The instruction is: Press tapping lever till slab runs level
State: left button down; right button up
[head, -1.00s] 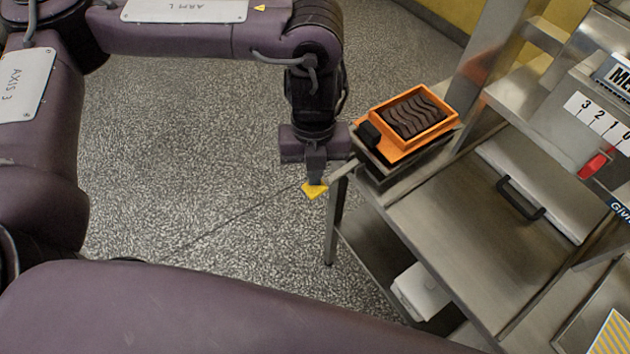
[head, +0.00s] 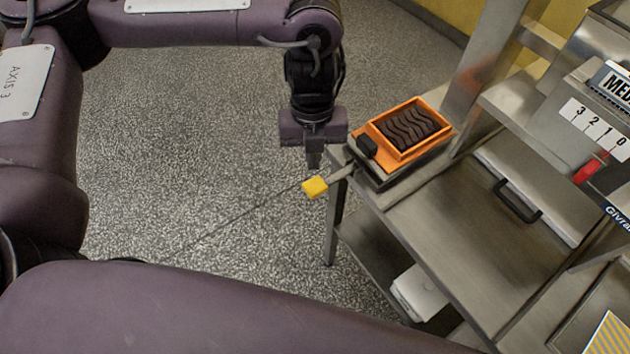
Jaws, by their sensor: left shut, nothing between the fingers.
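The tapping lever is a grey bar with a yellow pad (head: 315,187) at its end. It sticks out to the left from the front corner of the steel bench. My left gripper (head: 314,165) is shut and empty, pointing down just behind and above the yellow pad; a gap between them is hard to judge. An orange tray (head: 438,112) sits on a dark platform at the bench corner. The dark slab (head: 409,127) with a wavy top lies in the tray. I cannot tell whether its surface is level. My right gripper is not in view.
The steel bench (head: 470,250) has a panel with a black handle (head: 517,201). A white box (head: 418,292) is below. Open speckled floor lies left.

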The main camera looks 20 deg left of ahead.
pick_arm(q)
notch_tip(320, 180, up, 6)
jog(key=shift+w+a+r, duration=0.15)
jog(key=shift+w+r, duration=0.1)
jog(key=shift+w, duration=0.05)
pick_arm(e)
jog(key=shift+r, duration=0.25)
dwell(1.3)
